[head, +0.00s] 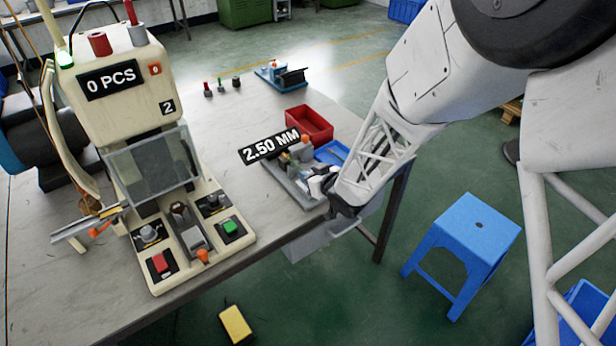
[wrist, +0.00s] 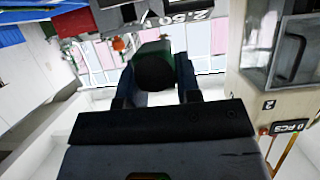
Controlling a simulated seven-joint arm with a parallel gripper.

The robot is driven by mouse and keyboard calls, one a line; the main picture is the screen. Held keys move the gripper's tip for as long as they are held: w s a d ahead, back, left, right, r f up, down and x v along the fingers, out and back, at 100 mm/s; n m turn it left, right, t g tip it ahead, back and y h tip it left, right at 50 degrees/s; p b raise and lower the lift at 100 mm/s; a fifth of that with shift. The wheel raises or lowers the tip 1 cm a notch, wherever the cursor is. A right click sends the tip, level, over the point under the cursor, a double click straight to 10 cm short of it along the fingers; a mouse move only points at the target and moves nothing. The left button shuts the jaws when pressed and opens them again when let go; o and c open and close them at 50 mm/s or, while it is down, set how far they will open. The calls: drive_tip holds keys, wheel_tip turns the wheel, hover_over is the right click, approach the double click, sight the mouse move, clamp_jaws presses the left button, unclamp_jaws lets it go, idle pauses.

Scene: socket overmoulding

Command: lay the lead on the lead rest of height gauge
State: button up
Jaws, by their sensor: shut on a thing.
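The height gauge (head: 290,185) stands on a grey base near the table's right edge in the head view, under a 2.50 MM display (head: 270,146). The display also shows at the top of the wrist view (wrist: 188,16). My gripper (head: 326,188) is low at the gauge's right front side. In the wrist view its fingers (wrist: 157,82) are shut on a dark green, round-ended piece, seemingly an end of the lead (wrist: 153,62). The rest of the lead is hidden. The lead rest cannot be made out, and I cannot tell whether the lead touches the gauge.
A red bin (head: 310,124) and a blue tray (head: 333,152) lie close behind my gripper. The moulding machine (head: 130,75) fills the left of the table. Small coloured pieces and a blue fixture (head: 282,78) stand at the back. The table between machine and gauge is clear.

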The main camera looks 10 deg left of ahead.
drive_tip(key=shift+w+a+f, duration=0.1)
drive_tip(key=shift+w+a, duration=0.2)
drive_tip(key=shift+w, duration=0.35)
drive_tip(key=shift+w+a, duration=0.25)
drive_tip(key=shift+w, duration=0.35)
drive_tip(key=shift+w+a+f, duration=0.1)
drive_tip(key=shift+w+a, duration=0.1)
drive_tip(key=shift+w, duration=0.2)
drive_tip(key=shift+f, duration=1.75)
drive_tip(key=o, duration=0.9)
drive_tip(key=shift+f, duration=0.1)
